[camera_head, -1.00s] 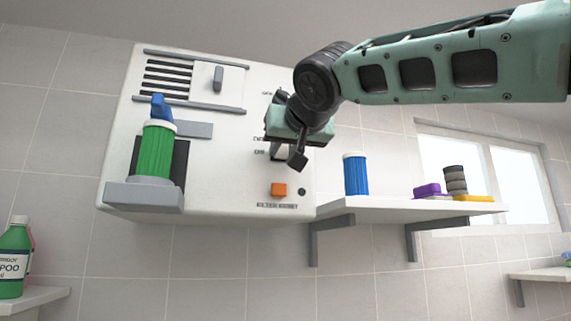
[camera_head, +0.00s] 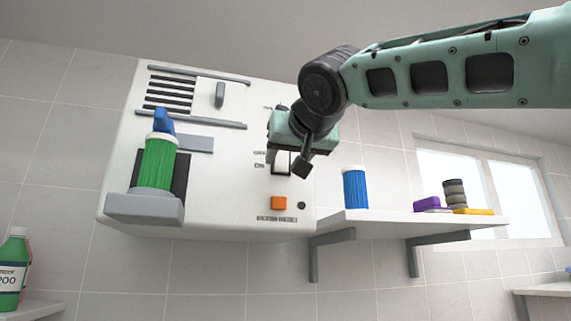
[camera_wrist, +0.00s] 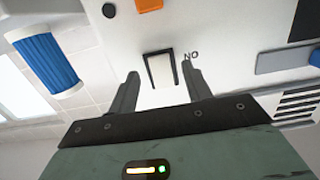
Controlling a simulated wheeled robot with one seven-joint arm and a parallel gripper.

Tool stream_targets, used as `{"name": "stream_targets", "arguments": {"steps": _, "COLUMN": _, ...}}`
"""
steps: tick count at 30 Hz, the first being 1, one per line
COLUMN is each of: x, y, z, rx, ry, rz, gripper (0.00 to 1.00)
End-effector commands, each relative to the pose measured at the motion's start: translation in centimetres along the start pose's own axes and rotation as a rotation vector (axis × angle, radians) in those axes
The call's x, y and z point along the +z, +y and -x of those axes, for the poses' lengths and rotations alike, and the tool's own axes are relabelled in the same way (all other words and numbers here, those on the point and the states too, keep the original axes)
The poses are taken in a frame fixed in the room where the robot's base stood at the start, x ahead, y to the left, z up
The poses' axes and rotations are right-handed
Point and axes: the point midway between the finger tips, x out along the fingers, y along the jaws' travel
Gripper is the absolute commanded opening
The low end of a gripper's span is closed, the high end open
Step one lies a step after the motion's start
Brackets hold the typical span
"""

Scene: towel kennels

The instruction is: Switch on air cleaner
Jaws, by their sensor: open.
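The air cleaner (camera_head: 230,185) is a white box on the tiled wall, with a green filter (camera_head: 157,163) on a grey ledge at its left. Its white rocker switch in a black frame shows in the wrist view (camera_wrist: 161,70), with lettering beside it; in the head view the switch (camera_head: 281,163) is partly hidden by my gripper. My gripper (camera_head: 295,165) is in front of the panel. In the wrist view its two fingers (camera_wrist: 158,85) are apart, one on either side of the switch, with nothing between them. I cannot tell whether they touch the panel.
An orange button (camera_head: 279,203) and a dark round knob (camera_head: 301,205) sit below the switch. A shelf (camera_head: 375,222) to the right holds a blue filter (camera_head: 355,188) and purple, yellow and dark items. A green shampoo bottle (camera_head: 12,270) stands at lower left.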

Motion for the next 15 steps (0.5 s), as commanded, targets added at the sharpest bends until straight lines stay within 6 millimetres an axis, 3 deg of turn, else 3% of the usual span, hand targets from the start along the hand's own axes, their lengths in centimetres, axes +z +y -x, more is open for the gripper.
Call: {"name": "stream_targets", "arguments": {"steps": 15, "x": 0.2, "y": 0.0, "z": 11.8, "rx": -0.001, "ry": 0.004, "rz": 0.0, "gripper": 0.49}}
